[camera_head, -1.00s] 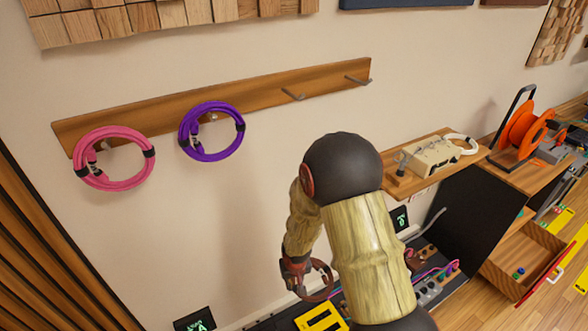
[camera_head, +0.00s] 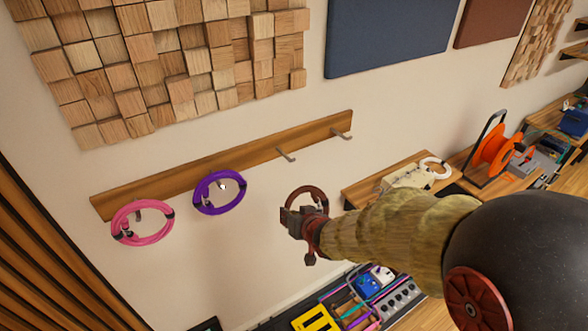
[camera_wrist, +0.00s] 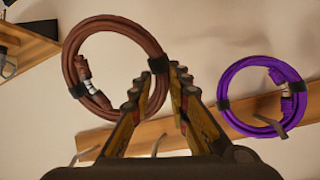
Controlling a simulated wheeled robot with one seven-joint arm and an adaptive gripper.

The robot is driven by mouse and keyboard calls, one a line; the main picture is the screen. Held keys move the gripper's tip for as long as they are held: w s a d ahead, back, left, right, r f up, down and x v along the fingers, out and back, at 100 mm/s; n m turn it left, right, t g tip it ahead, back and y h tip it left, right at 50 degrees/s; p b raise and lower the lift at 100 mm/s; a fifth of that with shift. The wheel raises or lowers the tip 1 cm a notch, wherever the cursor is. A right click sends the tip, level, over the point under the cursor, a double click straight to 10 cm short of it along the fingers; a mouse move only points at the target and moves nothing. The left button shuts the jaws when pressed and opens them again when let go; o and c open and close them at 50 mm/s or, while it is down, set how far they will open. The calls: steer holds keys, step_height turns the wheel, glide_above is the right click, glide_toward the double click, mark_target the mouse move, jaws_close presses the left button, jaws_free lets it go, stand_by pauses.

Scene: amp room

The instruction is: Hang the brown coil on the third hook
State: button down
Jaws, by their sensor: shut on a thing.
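The brown coil (camera_head: 307,188) is in my gripper (camera_head: 299,218), in front of the wall and a little below the third hook (camera_head: 285,155). In the wrist view the fingers (camera_wrist: 157,82) are shut on the coil's edge by a black tie, and the ring of the coil (camera_wrist: 68,60) is in full view. The wooden rail (camera_head: 240,162) slopes up to the right in the head view. The third hook and the fourth hook (camera_head: 341,133) are bare. The coil is apart from the third hook.
A pink coil (camera_head: 150,241) hangs on the first hook and a purple coil (camera_head: 199,194) on the second, left of my gripper. A wooden shelf (camera_head: 362,190) with a beige device juts out at right. Gear with cables (camera_head: 345,305) lies below.

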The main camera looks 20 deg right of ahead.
step_height(320, 180, up, 12)
steer(key=s+f+t+p, duration=0.1)
steer(key=s+t+p, duration=0.1)
steer(key=p, duration=0.2)
steer(key=w+a+f+b, duration=0.1)
steer(key=w+b, duration=0.4)
steer(key=w, duration=0.7)
steer(key=shift+w+a+f, duration=0.35)
steer(key=shift+a+f, duration=0.05)
steer(key=shift+f, duration=0.45)
stand_by(0.4)
stand_by(0.5)
steer(key=c, duration=1.6)
jaws_free()
steer(key=shift+f, duration=0.1)
steer(key=shift+s, duration=0.1)
